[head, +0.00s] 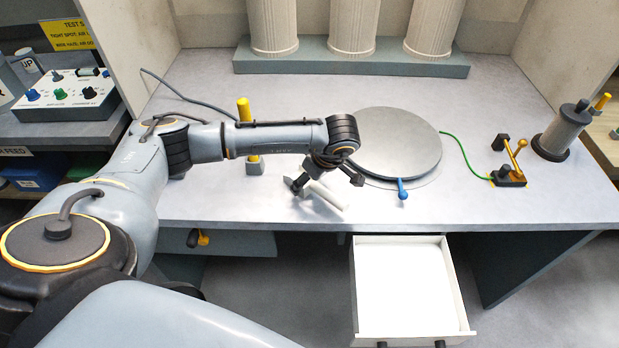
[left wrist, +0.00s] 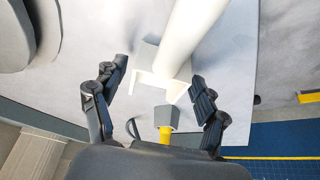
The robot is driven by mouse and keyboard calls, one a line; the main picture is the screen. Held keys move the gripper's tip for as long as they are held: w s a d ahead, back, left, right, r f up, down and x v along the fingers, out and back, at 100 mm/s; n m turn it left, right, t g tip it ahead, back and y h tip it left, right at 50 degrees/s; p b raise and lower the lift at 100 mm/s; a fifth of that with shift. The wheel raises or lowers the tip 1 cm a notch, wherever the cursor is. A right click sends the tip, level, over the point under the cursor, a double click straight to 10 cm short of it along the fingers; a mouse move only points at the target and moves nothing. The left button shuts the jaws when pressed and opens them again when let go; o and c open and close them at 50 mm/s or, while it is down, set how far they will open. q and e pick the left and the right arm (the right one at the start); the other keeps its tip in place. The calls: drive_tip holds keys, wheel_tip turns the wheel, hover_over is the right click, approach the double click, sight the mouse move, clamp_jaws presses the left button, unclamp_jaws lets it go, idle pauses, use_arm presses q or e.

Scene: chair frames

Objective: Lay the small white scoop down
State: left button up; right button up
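The small white scoop (head: 327,195) is at the front of the grey worktop, left of the round plate. In the left wrist view the white scoop (left wrist: 188,38) extends from the top edge down to between my fingers. My left gripper (head: 326,181) is over the worktop's front part. In its wrist view the fingers of the left gripper (left wrist: 160,86) are spread wide, with visible gaps on both sides of the scoop. I cannot tell whether the scoop rests fully on the worktop. My right gripper is not in view.
A round grey plate (head: 395,140) with a blue handle (head: 402,188) lies right of the gripper. A yellow post (head: 244,110) stands behind my forearm. A brass lever fixture (head: 513,162) and grey cylinder (head: 562,130) are at right. An open white drawer (head: 405,285) juts out below.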

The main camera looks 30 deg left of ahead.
sight(323, 188)
use_arm(q)
drive_tip(key=shift+r, duration=0.1)
drive_tip(key=b+v, duration=0.2)
drive_tip(key=v, duration=0.9)
drive_tip(key=shift+w+r+b, duration=0.1)
drive_tip(key=shift+b, duration=0.2)
drive_tip(key=shift+d+r, duration=0.2)
drive_tip(key=shift+r, duration=0.25)
